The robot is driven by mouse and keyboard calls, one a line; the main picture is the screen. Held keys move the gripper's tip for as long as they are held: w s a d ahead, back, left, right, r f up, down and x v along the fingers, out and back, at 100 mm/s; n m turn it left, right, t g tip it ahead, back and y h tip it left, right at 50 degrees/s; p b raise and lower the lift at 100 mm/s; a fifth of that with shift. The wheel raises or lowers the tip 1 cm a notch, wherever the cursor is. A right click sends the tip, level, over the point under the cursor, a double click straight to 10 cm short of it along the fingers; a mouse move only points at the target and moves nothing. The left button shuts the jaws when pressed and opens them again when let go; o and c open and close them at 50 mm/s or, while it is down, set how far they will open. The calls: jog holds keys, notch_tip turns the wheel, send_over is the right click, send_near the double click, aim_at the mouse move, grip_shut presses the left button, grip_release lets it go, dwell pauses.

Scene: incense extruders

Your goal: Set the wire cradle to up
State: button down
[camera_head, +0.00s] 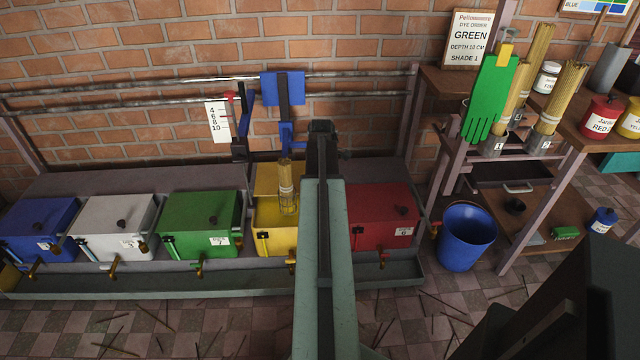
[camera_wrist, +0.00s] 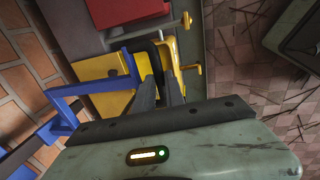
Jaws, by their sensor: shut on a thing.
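The blue wire cradle (camera_head: 287,132) hangs from the rail over the open yellow vat (camera_head: 265,212). Below it a bundle of pale sticks (camera_head: 287,190) stands upright with its lower end in the vat. In the wrist view the cradle's blue frame (camera_wrist: 62,108) runs in from the left to my gripper (camera_wrist: 155,58), with the yellow vat (camera_wrist: 104,66) behind. My gripper is shut at the cradle's blue end; the exact contact is hidden. In the head view my arm covers the gripper.
A depth scale (camera_head: 218,122) hangs left of the cradle. Lidded blue, white and green vats stand left, and a red vat (camera_head: 382,210) right. A blue bucket (camera_head: 467,237) and shelves are further right. A sign (camera_head: 469,38) reads GREEN, depth 10 cm.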

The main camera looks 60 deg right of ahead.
notch_tip(320, 180, up, 6)
jog(key=p, duration=0.4)
jog(key=shift+a+f, duration=0.15)
jog(key=shift+f, duration=0.15)
jog(key=c, duration=1.4)
grip_release()
notch_tip(320, 180, up, 8)
jog(key=s+a+p, duration=0.1)
jog(key=p, duration=0.7)
jog(key=shift+f, duration=0.15)
